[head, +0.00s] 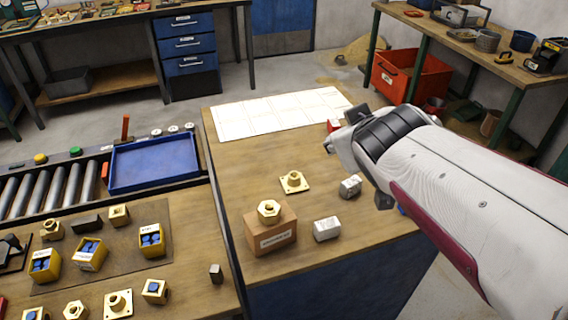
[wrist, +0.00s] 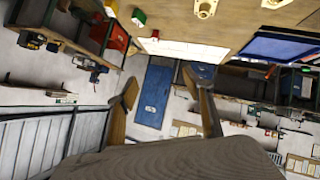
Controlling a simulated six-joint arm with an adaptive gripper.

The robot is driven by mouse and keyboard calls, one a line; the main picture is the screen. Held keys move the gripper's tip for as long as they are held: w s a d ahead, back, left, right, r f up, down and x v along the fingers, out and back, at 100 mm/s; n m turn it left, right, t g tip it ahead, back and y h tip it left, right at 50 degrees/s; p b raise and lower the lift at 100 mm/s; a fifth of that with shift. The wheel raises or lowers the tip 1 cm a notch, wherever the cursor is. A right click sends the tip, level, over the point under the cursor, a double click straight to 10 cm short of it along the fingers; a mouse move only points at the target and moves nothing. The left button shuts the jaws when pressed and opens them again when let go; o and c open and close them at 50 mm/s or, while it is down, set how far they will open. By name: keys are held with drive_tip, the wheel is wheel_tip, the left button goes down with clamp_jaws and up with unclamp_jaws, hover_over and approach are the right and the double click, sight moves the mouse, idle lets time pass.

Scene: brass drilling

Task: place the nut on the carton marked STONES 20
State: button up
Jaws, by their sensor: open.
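A brass hex nut (head: 269,209) lies flat on top of a brown cardboard carton (head: 284,239) in the head view. The carton stands on the wooden table and has a white label on its front, too small to read surely. My gripper (wrist: 160,77) is open and empty in the wrist view, its two fingers spread wide with the floor and a blue door far beyond them. In the head view my arm reaches in from the right, and its end is above the table's right side, to the right of the nut and apart from it.
A brass flanged fitting (head: 294,182), a grey metal block (head: 350,186) and a whitish box (head: 327,229) stand near the carton. A white sheet (head: 262,111) covers the table's far end. A blue tray (head: 153,162) is at left, beyond a mat (head: 110,262) with several parts.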

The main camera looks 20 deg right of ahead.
drive_tip(key=s+a+f+g+y, duration=0.2)
drive_tip(key=s+a+f, duration=0.2)
drive_tip(key=s, duration=0.5)
drive_tip(key=s+a+f+m+g+y, duration=0.1)
drive_tip(key=s+a+f+g+y, duration=0.1)
drive_tip(key=s+a, duration=0.6)
wheel_tip(320, 180, down, 2)
drive_tip(key=shift+s+a+f+g, duration=0.25)
drive_tip(key=shift+s+g, duration=0.1)
drive_tip(key=shift+g, duration=0.15)
